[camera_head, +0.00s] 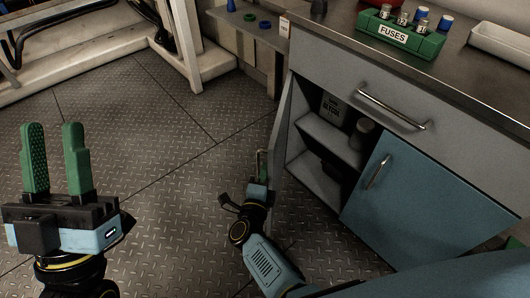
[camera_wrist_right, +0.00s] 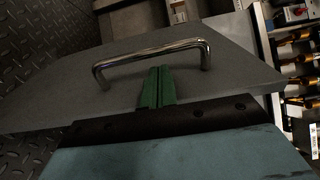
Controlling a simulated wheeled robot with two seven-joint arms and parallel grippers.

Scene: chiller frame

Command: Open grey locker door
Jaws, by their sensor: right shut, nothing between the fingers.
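The grey locker door (camera_head: 283,130) stands swung open at the left of the lower cabinet, seen almost edge-on in the head view; the wrist view shows its grey face (camera_wrist_right: 60,98). Its metal bar handle (camera_wrist_right: 150,54) arches across the wrist view and shows in the head view (camera_head: 259,158). My right gripper (camera_head: 263,172) is at the door's outer side by the handle. Its green fingers (camera_wrist_right: 157,88) are shut together and empty, between the handle's two ends; whether they touch the bar is unclear. My left gripper (camera_head: 56,130) is open and empty above the floor, far from the door.
The open compartment shows a shelf (camera_head: 330,138) with a dark box and a jar (camera_head: 362,134). A blue door (camera_head: 400,190) beside it and the drawer (camera_head: 375,95) above are shut. A green fuse rack (camera_head: 400,36) stands on the counter. Plated floor (camera_head: 160,130) to the left is clear.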

